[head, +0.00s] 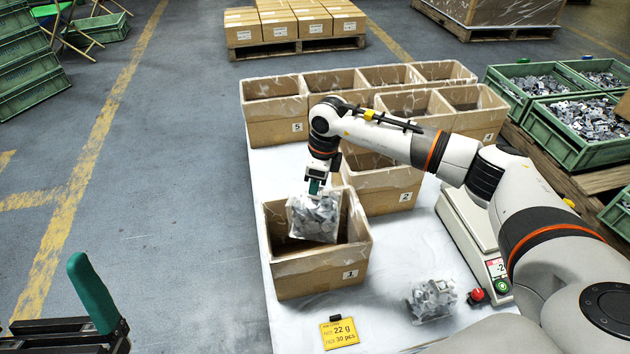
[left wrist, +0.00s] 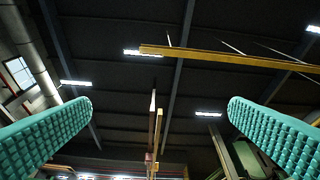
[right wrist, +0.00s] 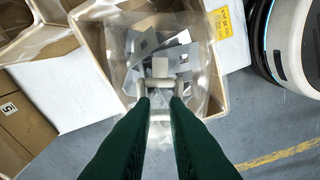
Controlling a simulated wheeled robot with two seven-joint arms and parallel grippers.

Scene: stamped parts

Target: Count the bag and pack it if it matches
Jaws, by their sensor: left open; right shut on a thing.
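My right gripper (head: 316,184) is shut on the top of a clear bag of grey stamped parts (head: 314,217). The bag hangs at the opening of the cardboard box marked 1 (head: 322,277), its lower part inside the walls. In the right wrist view the green fingers (right wrist: 160,98) pinch the bag (right wrist: 160,60) over the box. A second clear bag of parts (head: 432,300) lies on the white table at front right. The scale (head: 470,228) stands at right, its display partly hidden by my arm. My left gripper (left wrist: 160,115) is open and empty, facing the ceiling.
A yellow card (head: 339,333) reading 22 g and 30 pcs lies in front of box 1. A box marked 2 (head: 395,190) and several more boxes (head: 275,130) stand behind. A red button (head: 476,296) sits by the scale. Green crates of parts (head: 575,140) stand at right.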

